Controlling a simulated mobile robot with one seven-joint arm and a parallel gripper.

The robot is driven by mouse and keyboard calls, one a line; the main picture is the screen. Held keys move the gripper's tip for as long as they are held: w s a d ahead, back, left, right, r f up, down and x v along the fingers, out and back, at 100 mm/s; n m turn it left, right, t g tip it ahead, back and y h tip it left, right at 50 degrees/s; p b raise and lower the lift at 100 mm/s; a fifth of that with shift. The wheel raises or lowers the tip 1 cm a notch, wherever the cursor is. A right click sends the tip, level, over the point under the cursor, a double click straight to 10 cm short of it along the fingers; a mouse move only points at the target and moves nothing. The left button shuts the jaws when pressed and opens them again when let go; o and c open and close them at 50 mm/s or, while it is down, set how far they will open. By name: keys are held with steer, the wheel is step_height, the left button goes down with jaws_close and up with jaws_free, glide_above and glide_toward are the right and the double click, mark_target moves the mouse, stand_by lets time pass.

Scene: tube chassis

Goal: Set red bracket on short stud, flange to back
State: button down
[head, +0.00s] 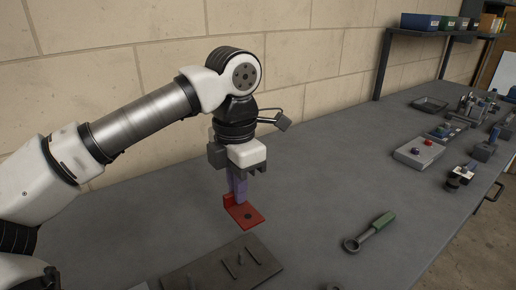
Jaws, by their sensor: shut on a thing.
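The red bracket (246,215) is in the head view, a flat plate with a dark round hole and an upright flange at its left end. My gripper (237,197) points down and is shut on the bracket near the flange. The bracket hangs roughly level, behind the dark stud plate (207,271) in the picture. Its height above the table is hard to judge. Several thin studs stand on the plate, among them a short-looking stud (241,259). The bracket's hole is not over any stud. The plate's front is cut off by the picture edge.
A green-handled ring tool (370,232) lies on the grey table (325,185) to the right of the plate. Farther right are a grey block with coloured knobs (419,152) and a tray (430,104). A shelf with bins (420,22) stands at the back right. A wall runs behind.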

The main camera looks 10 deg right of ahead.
mark_target(229, 209)
steer(key=s+a+f, duration=0.1)
steer(key=a+f, duration=0.1)
steer(key=f, duration=0.1)
steer(key=shift+s, duration=0.4)
steer(key=shift+d+f+b, duration=0.1)
steer(key=shift+f+b, duration=0.8)
steer(key=shift+f, duration=0.6)
steer(key=shift+r, duration=0.1)
steer(key=shift+b, duration=0.3)
steer(key=shift+f, duration=0.2)
